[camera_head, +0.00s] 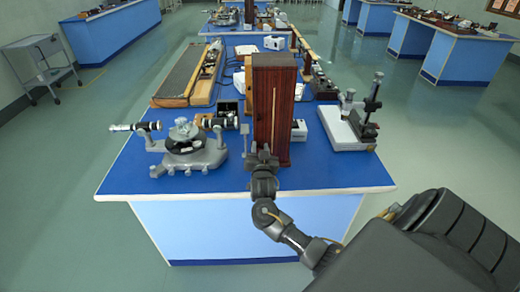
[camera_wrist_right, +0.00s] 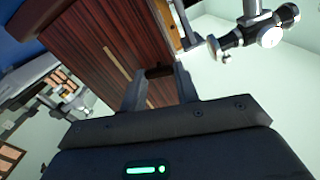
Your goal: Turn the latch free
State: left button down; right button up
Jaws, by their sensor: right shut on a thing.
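A tall reddish-brown wooden cabinet (camera_head: 272,75) stands upright near the front of the blue bench, with a pale vertical strip on its face. My right gripper (camera_head: 263,152) reaches up to the lower front of the cabinet. In the right wrist view the cabinet (camera_wrist_right: 105,35) appears tilted, and the two fingers of my right gripper (camera_wrist_right: 158,80) are on either side of a small dark latch (camera_wrist_right: 158,72) at its edge. The gripper is shut on this latch. The latch is hidden behind the gripper in the head view. My left gripper is not in view.
A grey spectrometer (camera_head: 188,150) stands left of the cabinet on the blue bench (camera_head: 225,182). A microscope-like instrument (camera_head: 350,122) on a white base stands to the right. A long wooden case (camera_head: 180,75) lies behind. The bench's front strip is clear.

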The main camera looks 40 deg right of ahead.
jog(key=shift+r+n+p, duration=0.25)
jog(key=shift+n+p, duration=0.65)
jog(key=shift+p, duration=0.3)
jog(key=shift+f+n, duration=0.2)
jog(key=shift+n, duration=0.4)
jog(key=o, duration=1)
jog(key=b+v, duration=0.1)
jog(key=v, duration=0.9)
jog(key=shift+s+a, duration=0.25)
jog(key=shift+a, duration=0.1)
